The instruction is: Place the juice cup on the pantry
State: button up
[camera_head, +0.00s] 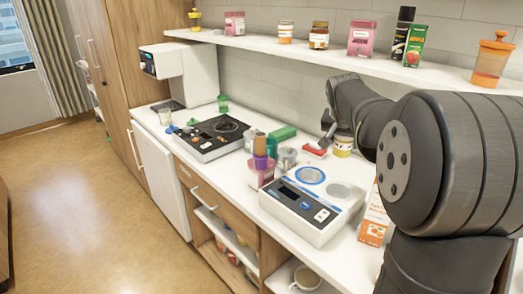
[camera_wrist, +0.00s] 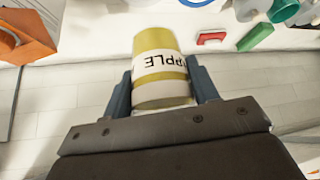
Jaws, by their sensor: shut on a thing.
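My gripper (camera_wrist: 160,78) is shut on a yellow juice cup (camera_wrist: 160,64) with a white band printed with "APPLE", its fingers on either side of the cup. The lettering is upside down in the wrist view. In the head view the cup (camera_head: 343,148) shows small, close to the back wall under my dark arm. I cannot tell whether it touches the counter. A white wall shelf (camera_head: 262,42) with food packs and jars, possibly the pantry, runs above the counter. My arm hides part of the right side.
The counter holds a white two-ring device (camera_head: 313,203), a black-topped hot plate (camera_head: 212,136), a white drinks machine (camera_head: 187,72), a red block (camera_head: 315,150), a green block (camera_head: 282,133) and several cups. An orange-and-white carton (camera_head: 374,220) stands near my arm. The shelf has gaps between its items.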

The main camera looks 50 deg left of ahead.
jog(key=s+a+r+n, duration=0.1)
jog(key=s+a, duration=0.2)
jog(key=s+a+r, duration=0.1)
jog(key=s+a, duration=0.3)
jog(key=s+a+r+n+y, duration=0.1)
jog(key=s+a, duration=0.3)
jog(key=shift+s+r+n+g, duration=0.1)
jog(key=shift+r+n+g, duration=0.1)
jog(key=shift+n+g, duration=0.1)
jog(key=m+h, duration=0.1)
jog(key=m, duration=0.2)
send_over(350, 260)
notch_tip(350, 260, down, 26)
jog(key=shift+r, duration=0.2)
jog(key=shift+f+t, duration=0.15)
jog(key=shift+t, duration=0.25)
jog(key=o, duration=1.1)
